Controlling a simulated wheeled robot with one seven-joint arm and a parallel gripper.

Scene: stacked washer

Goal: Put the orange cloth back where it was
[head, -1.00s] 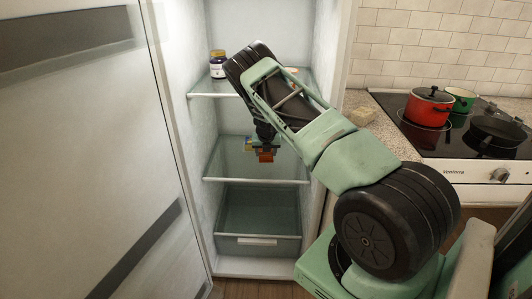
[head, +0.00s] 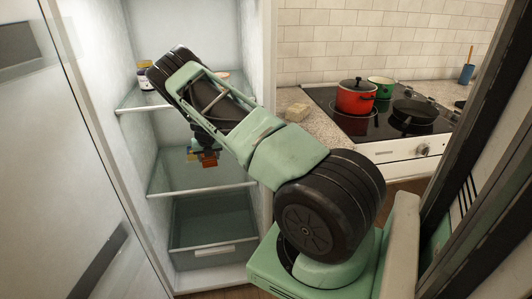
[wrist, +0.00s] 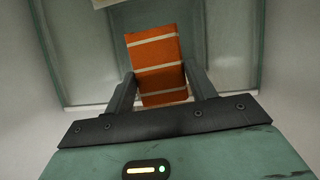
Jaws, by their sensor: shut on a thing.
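The orange cloth (wrist: 157,66) is a folded block with pale stripes, between the two dark fingers of my gripper (wrist: 160,92) in the wrist view. My gripper is shut on it. In the head view the cloth (head: 209,161) shows as a small orange patch below my gripper (head: 206,152), inside the open fridge, above the middle glass shelf (head: 185,190). It appears apart from that shelf. My arm covers part of the upper shelf.
A jar (head: 146,80) stands on the upper fridge shelf (head: 135,106). A drawer (head: 212,228) is below. A sponge-like block (head: 297,112) lies on the counter. A red pot (head: 355,98), green pot (head: 381,87) and black pan (head: 413,115) are on the stove. The fridge door (head: 45,180) is at left.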

